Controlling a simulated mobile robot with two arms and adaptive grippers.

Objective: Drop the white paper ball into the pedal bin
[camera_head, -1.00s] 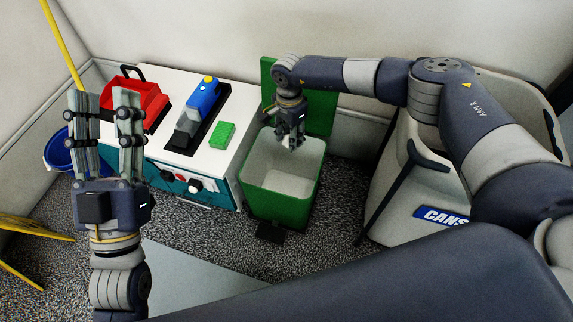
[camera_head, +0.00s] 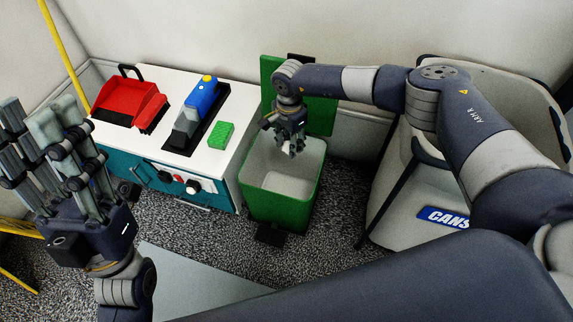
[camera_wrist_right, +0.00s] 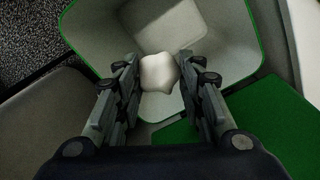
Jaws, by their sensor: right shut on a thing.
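The green pedal bin (camera_head: 275,207) stands on the floor with its lid (camera_head: 322,118) raised against the wall. Its pale inside is bare where it shows. My right gripper (camera_head: 286,149) points down over the bin opening, near its back rim. It is shut on the white paper ball (camera_wrist_right: 160,72), which sits between its fingertips with the bin's inside (camera_wrist_right: 228,45) behind it in the right wrist view. The ball's small white patch (camera_head: 287,147) also shows in the head view. My left gripper (camera_head: 30,118) is at the left edge, fingers spread and empty.
A white-topped cabinet (camera_head: 160,83) left of the bin carries a red container (camera_head: 128,100), a blue and grey tool (camera_head: 196,108) and a green sponge-like block (camera_head: 221,134). A pale bulky item with a blue label (camera_head: 443,217) stands right of the bin. Speckled floor (camera_head: 215,235) is clear in front.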

